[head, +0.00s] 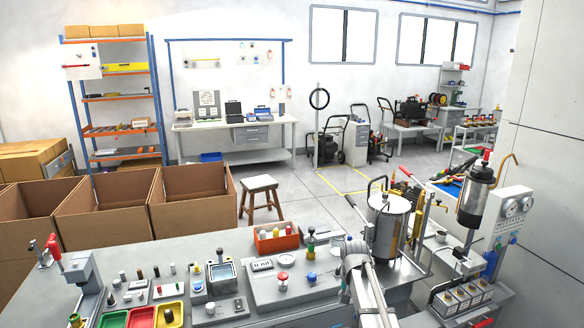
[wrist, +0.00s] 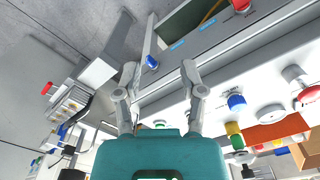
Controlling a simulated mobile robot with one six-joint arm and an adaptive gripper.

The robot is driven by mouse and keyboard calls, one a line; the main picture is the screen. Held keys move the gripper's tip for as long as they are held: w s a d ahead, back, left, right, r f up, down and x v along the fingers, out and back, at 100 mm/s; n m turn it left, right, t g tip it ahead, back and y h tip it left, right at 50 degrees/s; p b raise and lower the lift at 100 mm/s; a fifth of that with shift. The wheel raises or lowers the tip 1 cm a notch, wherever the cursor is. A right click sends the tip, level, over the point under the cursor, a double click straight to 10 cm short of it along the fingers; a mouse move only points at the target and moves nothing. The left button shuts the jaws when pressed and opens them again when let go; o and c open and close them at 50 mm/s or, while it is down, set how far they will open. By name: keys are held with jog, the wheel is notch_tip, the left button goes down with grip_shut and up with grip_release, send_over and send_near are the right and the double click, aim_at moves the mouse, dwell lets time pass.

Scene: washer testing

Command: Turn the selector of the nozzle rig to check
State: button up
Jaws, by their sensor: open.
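In the wrist view, my teal gripper (wrist: 160,72) is open, with its two grey fingers apart and nothing held. A small blue knob (wrist: 152,62) shows between the fingertips; I cannot tell its distance from them. It is by a grey panel (wrist: 205,32) with small blue labels, and a red knob (wrist: 240,5) is at the top edge. I cannot tell for certain which knob is the selector of the nozzle rig, or read any setting. In the head view my arm reaches into the lower right; my fingertips are not clear there.
A metal tank (head: 388,225) and a block of several labelled units (head: 462,298) stand close by my arm. A bench panel with a red knob (head: 283,278) and an orange-red bin (head: 276,240) are to the left. Cardboard boxes (head: 108,210) and a stool (head: 260,186) stand beyond.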

jog(key=s+f+n+b, duration=0.1)
jog(key=s+f, duration=0.1)
jog(key=s, duration=0.7)
jog(key=s+f+n+b, duration=0.1)
jog(key=s+n+b, duration=0.1)
jog(key=s, duration=0.8)
jog(key=shift+a+f+n, duration=0.3)
jog(key=shift+a+f, duration=0.1)
jog(key=shift+a, duration=0.05)
